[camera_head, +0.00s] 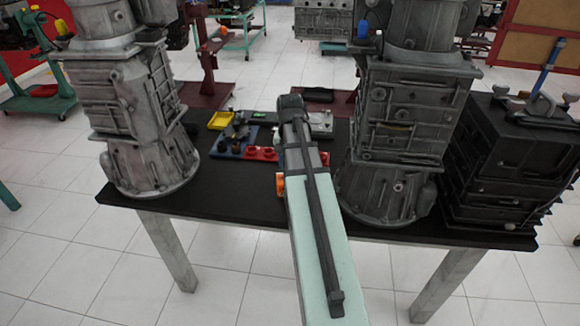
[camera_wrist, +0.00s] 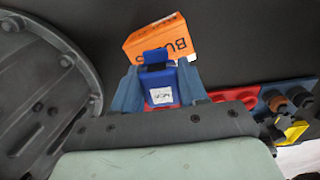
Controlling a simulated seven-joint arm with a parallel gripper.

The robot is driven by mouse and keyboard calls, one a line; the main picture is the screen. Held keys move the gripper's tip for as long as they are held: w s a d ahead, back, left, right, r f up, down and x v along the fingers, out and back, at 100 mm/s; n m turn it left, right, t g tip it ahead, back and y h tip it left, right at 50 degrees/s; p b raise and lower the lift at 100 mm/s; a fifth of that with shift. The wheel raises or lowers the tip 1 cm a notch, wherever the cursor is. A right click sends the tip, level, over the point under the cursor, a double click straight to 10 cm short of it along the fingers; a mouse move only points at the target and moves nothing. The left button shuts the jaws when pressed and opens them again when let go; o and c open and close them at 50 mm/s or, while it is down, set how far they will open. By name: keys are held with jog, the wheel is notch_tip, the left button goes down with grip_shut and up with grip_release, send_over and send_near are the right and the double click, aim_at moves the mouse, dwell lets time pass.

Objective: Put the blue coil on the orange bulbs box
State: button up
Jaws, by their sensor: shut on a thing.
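The blue coil (camera_wrist: 163,88), with a white label and a dark top end, is between the fingers of my gripper (camera_wrist: 159,84) in the wrist view. My gripper is shut on it. The orange bulbs box (camera_wrist: 160,35), with dark lettering, lies just beyond the coil in the wrist view. The coil overlaps the box's near edge in the picture; I cannot tell whether they touch. In the head view only a small orange part of the box (camera_head: 280,185) shows beside my arm. My arm hides the gripper and coil there.
The dark table (camera_head: 235,200) carries a grey engine at left (camera_head: 130,110), another at right (camera_head: 405,130), and a black one at far right (camera_head: 500,165). A red holder (camera_head: 262,153), a blue tray (camera_head: 228,150) and a yellow bin (camera_head: 220,120) stand behind. The front-left tabletop is clear.

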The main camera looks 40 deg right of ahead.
jog(key=shift+f, duration=0.95)
jog(key=shift+f, duration=0.15)
jog(key=o, duration=1.1)
jog(key=shift+o, duration=0.2)
notch_tip(320, 180, up, 12)
jog(key=shift+r, duration=0.2)
